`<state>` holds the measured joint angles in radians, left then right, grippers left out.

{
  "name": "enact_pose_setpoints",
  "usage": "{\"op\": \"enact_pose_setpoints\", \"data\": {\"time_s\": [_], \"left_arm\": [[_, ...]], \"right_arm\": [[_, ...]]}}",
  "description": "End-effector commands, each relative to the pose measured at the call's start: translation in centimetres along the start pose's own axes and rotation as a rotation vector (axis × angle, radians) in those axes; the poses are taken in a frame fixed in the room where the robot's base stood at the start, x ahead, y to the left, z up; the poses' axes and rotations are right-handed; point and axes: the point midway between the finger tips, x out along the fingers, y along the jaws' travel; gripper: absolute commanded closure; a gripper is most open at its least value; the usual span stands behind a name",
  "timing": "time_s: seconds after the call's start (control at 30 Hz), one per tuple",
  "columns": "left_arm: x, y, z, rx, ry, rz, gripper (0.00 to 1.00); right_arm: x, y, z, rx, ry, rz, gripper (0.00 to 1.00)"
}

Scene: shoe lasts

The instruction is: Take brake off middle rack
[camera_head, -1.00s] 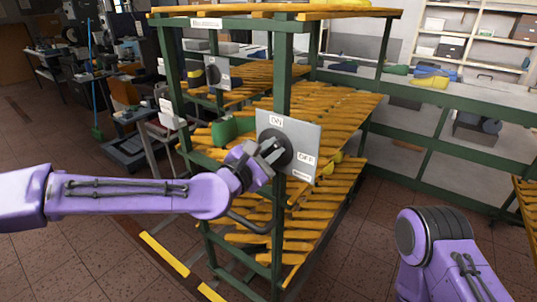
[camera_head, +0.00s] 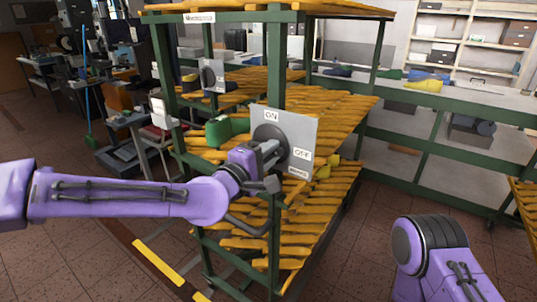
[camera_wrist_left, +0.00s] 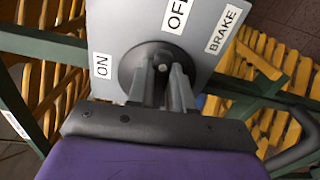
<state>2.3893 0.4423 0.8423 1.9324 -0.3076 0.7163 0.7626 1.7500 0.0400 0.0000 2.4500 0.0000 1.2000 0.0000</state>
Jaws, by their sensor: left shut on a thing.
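The brake panel (camera_head: 300,132) is a grey plate on a green post of the middle rack (camera_head: 277,85). It has ON at the top, OFF at the right and a BRAKE label below. Its dark round knob (camera_head: 270,134) is partly hidden by my left gripper (camera_head: 268,158), which is shut on it. In the left wrist view, the fingers (camera_wrist_left: 163,85) close over the knob (camera_wrist_left: 131,72), with ON to the left and OFF above. I cannot tell which mark the knob points to. My right gripper is out of view; only a link of that arm shows at lower right.
The rack's slatted yellow shelves (camera_head: 325,205) carry a green shoe last (camera_head: 222,130). A second similar panel (camera_head: 212,76) is behind at left. A long bench (camera_head: 440,95) stands at the back right. Yellow floor strips (camera_head: 158,262) lie at front left, with bare tiled floor around.

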Motion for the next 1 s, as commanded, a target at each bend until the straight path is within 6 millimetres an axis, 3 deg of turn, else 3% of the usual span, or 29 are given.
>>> {"op": "enact_pose_setpoints", "data": {"time_s": [0.77,0.8,0.83,0.87,1.0], "left_arm": [[-0.01,-0.36,0.01,0.099,-0.001,-0.003,1.00],[-0.01,-0.35,0.01,0.099,-0.001,-0.003,0.70],[-0.01,-0.35,0.01,0.098,-0.001,-0.003,0.60],[-0.01,-0.35,0.01,0.098,-0.001,-0.003,0.54],[0.00,-0.30,0.01,0.097,-0.001,-0.002,0.54]], "right_arm": [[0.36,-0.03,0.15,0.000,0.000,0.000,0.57],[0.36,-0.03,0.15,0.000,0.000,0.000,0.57],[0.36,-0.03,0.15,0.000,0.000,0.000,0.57],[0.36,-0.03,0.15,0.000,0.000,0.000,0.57],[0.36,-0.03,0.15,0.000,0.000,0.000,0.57]]}}
